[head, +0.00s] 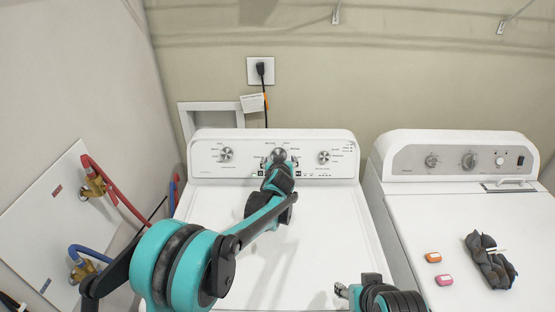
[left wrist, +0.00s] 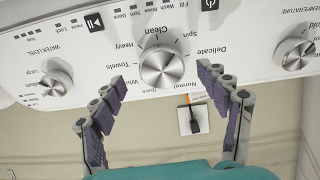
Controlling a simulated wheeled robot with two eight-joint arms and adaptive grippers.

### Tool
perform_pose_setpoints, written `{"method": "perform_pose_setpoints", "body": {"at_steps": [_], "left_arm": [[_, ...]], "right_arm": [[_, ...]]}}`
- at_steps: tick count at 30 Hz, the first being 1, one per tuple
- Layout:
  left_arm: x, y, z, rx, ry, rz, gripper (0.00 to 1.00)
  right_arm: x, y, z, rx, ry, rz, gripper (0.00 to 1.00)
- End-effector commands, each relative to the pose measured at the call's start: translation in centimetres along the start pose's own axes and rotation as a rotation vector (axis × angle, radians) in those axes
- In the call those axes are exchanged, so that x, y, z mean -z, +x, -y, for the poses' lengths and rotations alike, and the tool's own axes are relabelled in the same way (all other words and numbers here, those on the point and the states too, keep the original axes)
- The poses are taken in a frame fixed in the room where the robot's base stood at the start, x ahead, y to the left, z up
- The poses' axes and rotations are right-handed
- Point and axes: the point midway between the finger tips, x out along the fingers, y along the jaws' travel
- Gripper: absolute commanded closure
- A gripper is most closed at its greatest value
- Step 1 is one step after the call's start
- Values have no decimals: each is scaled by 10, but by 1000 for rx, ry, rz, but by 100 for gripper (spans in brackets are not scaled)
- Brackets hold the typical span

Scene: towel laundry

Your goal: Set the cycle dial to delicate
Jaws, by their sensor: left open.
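The cycle dial (left wrist: 163,68) is a round silver knob in the middle of the left machine's white control panel. In the left wrist view the panel is upside down, with Delicate, Normal, Towels, Heavy and Clean printed around the dial. The knob's pointer is too unclear to read. My left gripper (left wrist: 162,76) is open, with one dark padded finger on each side of the dial and visible gaps between. In the head view my left gripper (head: 279,164) reaches the panel and partly covers the dial (head: 279,154). My right gripper (head: 356,288) is at the bottom edge, away from the panel.
Smaller knobs sit left (head: 227,154) and right (head: 323,157) of the cycle dial. A second white machine (head: 420,215) stands at right, with a dark twisted cloth (head: 490,262) and small orange (head: 433,257) and pink (head: 444,280) boxes on top. Red and blue hoses hang at left.

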Motion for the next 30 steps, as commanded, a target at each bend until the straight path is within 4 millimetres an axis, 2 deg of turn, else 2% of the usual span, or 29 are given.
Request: {"method": "perform_pose_setpoints", "body": {"at_steps": [1, 6, 17, 21, 23, 30], "left_arm": [[-2, 10, 1, 2, -1, 0, 25], [-1, 29, 1, 2, 0, 1, 25], [0, 35, 1, 1, 0, 1, 25], [0, 35, 1, 1, 0, 1, 62], [0, 34, 1, 1, 0, 1, 75], [0, 34, 1, 1, 9, 1, 75]], "right_arm": [[-2, 4, 0, 0, 0, 0, 51], [-5, 7, 0, 0, 0, 0, 51], [-5, 8, 0, 0, 0, 0, 51], [-5, 8, 0, 0, 0, 0, 51], [-5, 8, 0, 0, 0, 0, 51], [-5, 7, 0, 0, 0, 0, 51]]}}
